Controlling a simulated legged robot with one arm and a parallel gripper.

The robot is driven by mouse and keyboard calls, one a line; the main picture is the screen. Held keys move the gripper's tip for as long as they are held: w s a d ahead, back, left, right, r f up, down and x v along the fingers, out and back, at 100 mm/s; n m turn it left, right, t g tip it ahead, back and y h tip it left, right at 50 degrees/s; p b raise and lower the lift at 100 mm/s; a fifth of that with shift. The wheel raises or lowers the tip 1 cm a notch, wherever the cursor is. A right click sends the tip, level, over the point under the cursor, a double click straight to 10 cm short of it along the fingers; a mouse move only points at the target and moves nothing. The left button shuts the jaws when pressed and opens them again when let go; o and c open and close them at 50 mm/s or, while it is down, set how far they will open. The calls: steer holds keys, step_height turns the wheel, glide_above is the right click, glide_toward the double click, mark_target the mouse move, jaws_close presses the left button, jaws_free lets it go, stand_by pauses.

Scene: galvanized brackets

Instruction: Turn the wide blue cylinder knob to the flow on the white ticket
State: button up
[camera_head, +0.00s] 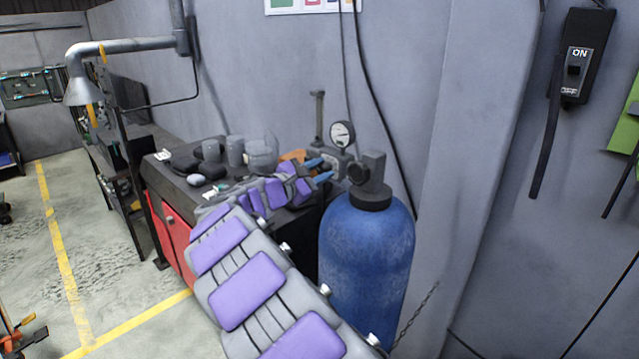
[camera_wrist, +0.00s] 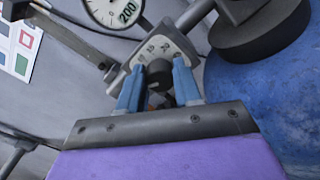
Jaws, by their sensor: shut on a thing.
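The wide blue cylinder (camera_head: 366,255) stands upright against the wall, with a dark valve on top. Its round gauge (camera_head: 342,134) shows above my gripper (camera_head: 327,169). In the wrist view the dark knob (camera_wrist: 159,74) sits on a grey scale plate (camera_wrist: 165,45) with numbers such as 15 and 20. My blue fingers are on both sides of the knob, shut on it. The knob's pointer setting is too small to read. A small white paper (camera_head: 163,155) lies on the bench; I cannot tell whether it is the white ticket, and its text is unreadable.
A dark-topped bench (camera_head: 180,180) with red drawers holds several grey containers and small items. My purple-padded arm passes in front of it. A black hose hangs on the wall behind the cylinder. A switch box (camera_head: 577,72) is at right. Open floor lies to the left.

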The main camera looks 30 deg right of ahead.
steer(key=m+b, duration=0.7)
steer(key=m, duration=0.1)
steer(key=m+b, duration=0.7)
steer(key=m, duration=0.1)
steer(key=f+m+b, duration=0.1)
steer(key=m+b, duration=0.7)
steer(key=shift+w+a, duration=0.1)
steer(key=shift+r+m, duration=0.1)
steer(key=shift+m, duration=0.3)
